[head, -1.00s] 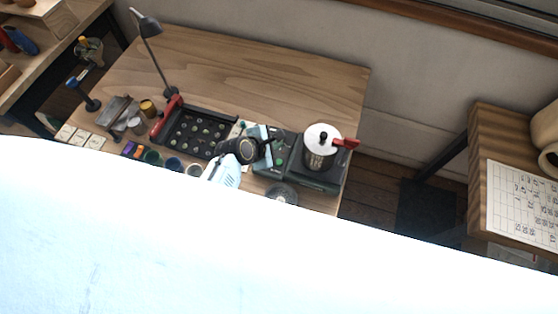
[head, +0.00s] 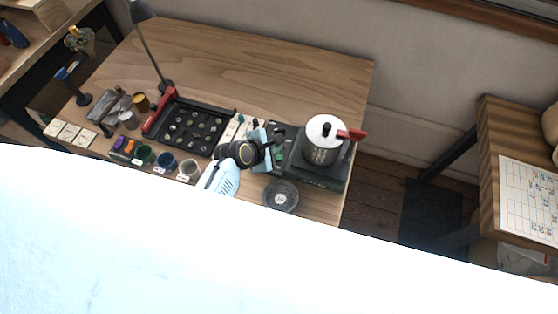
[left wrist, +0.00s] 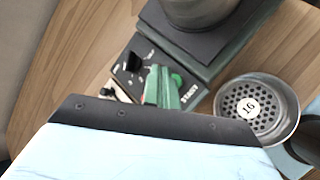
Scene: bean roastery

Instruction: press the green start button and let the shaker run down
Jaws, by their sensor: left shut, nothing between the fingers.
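The shaker, a metal pot with a white lid and red handle (head: 322,146), stands on a dark green base (head: 318,178) at the table's right end. Its lower part also shows in the left wrist view (left wrist: 200,10). Left of it is a dark control panel (left wrist: 133,78) with a black knob and white lettering. The round green button (left wrist: 177,78) shows partly behind my fingers. My left gripper (head: 272,150) is over the panel; its green fingers (left wrist: 161,88) are shut and empty, at the button. I cannot tell if they touch it. My right gripper is not in view.
A round perforated disc marked 16 (left wrist: 250,109) lies in front of the panel; it also shows in the head view (head: 281,196). A black tray of round wells (head: 193,127), several cups (head: 166,161) and a lamp (head: 164,85) stand left. The table's back is clear.

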